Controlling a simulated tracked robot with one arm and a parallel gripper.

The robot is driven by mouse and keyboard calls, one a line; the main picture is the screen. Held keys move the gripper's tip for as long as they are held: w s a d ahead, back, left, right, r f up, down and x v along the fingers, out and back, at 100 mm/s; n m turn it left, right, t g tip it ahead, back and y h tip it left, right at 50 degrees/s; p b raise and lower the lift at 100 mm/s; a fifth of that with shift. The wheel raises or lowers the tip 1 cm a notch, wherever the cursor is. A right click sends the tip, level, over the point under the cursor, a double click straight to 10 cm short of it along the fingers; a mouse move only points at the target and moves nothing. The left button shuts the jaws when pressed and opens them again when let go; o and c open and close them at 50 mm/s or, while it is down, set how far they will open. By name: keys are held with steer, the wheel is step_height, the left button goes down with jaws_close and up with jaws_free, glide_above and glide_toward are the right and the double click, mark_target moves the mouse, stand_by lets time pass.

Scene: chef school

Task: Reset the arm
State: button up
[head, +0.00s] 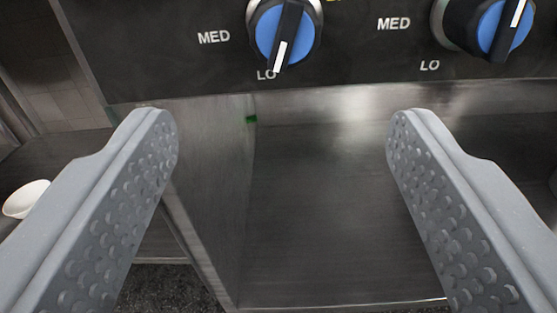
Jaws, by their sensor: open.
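My gripper (282,135) fills the lower left and right of the head view. Its two grey dimpled fingers are wide apart, with nothing between them. Beyond and above the gap is a dark control panel (160,60) with two blue and black knobs. The left knob (268,35) has its white mark pointing down, close to the LO label. The right knob (490,28) is cut by the top edge, and its white mark points up. The fingertips appear below the knobs, and neither finger is seen gripping anything.
Below the panel is an open metal compartment with a bare shelf (330,220) and a metal side wall (212,170). A small green spot (251,119) shows at its back corner. A white bowl (25,198) stands at the far left, partly hidden by the left finger.

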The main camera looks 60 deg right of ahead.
steer(key=shift+s+a, duration=0.2)
steer(key=shift+a, duration=0.35)
